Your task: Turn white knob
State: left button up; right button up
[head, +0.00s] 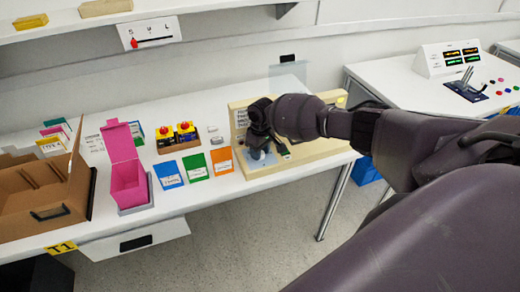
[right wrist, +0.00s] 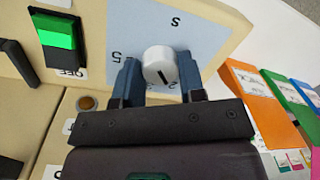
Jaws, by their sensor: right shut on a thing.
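The white knob (right wrist: 160,66) is round with a dark pointer line and sits on a light blue dial plate (right wrist: 205,18) with printed numbers. My right gripper (right wrist: 158,82) is shut on the knob, one blue-grey finger on each side. In the head view my right gripper (head: 258,145) is at the beige panel (head: 318,148), and the arm hides much of the panel. The left gripper is not in view.
A green rocker switch (right wrist: 55,38) is beside the dial. Blue, green and orange (head: 222,161) boxes stand left of the panel. A pink box (head: 127,180) and a brown case (head: 40,200) are further left. A second table (head: 400,85) is at the right.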

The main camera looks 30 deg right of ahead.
jog(key=shift+s, duration=0.1)
jog(key=o, duration=0.9)
jog(key=r, duration=1)
jog(key=shift+d+r+p, duration=0.3)
jog(key=shift+r, duration=0.1)
jog(key=shift+f, duration=0.1)
